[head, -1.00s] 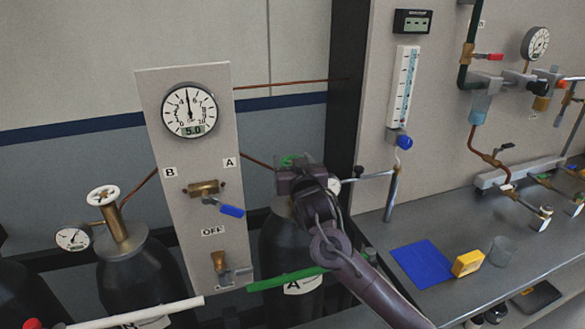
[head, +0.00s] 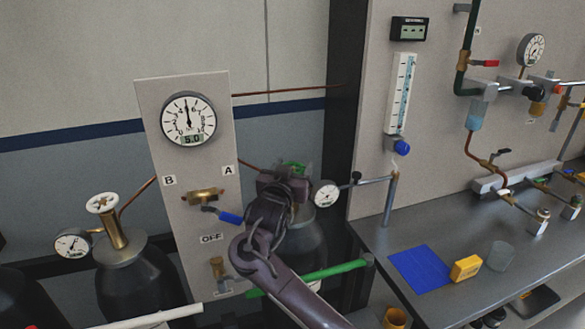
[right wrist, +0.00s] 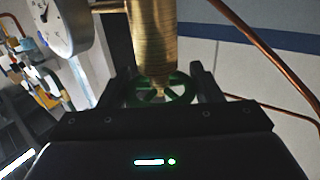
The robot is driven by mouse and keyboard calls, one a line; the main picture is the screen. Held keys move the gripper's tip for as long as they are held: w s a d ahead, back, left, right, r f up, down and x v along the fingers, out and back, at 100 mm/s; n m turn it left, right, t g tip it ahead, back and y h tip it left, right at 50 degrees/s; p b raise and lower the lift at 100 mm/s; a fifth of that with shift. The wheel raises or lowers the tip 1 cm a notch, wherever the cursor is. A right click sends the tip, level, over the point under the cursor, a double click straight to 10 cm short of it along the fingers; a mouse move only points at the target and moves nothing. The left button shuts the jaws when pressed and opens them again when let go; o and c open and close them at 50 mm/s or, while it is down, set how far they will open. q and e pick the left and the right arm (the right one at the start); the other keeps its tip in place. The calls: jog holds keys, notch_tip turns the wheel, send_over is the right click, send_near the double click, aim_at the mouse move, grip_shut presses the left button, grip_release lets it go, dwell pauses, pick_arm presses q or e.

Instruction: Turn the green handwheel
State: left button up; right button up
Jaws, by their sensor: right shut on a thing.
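The green handwheel (right wrist: 181,90) shows in the right wrist view between the two dark fingers of my right gripper (right wrist: 162,88), below a brass valve body (right wrist: 154,40). In the head view only a bit of the green handwheel (head: 293,165) shows behind my right gripper (head: 288,178), which is at the top of a dark gas cylinder (head: 300,240). My right gripper is shut on the handwheel. The handwheel's exact contact with the fingers is partly hidden. My left gripper is not in view.
A round gauge (head: 326,193) sits just right of my right gripper. A panel (head: 215,150) with a dial and blue-handled valve stands at left. Another cylinder with a white handwheel (head: 103,202) is farther left. A green bar (head: 315,276) crosses in front of the cylinder. A bench (head: 390,250) is at right.

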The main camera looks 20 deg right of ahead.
jog(key=shift+r, duration=0.1)
jog(key=o, duration=1)
jog(key=shift+s+a, duration=0.25)
jog(key=shift+s, duration=0.05)
jog(key=b+v, duration=0.2)
jog(key=v, duration=0.5)
jog(key=shift+d, duration=0.1)
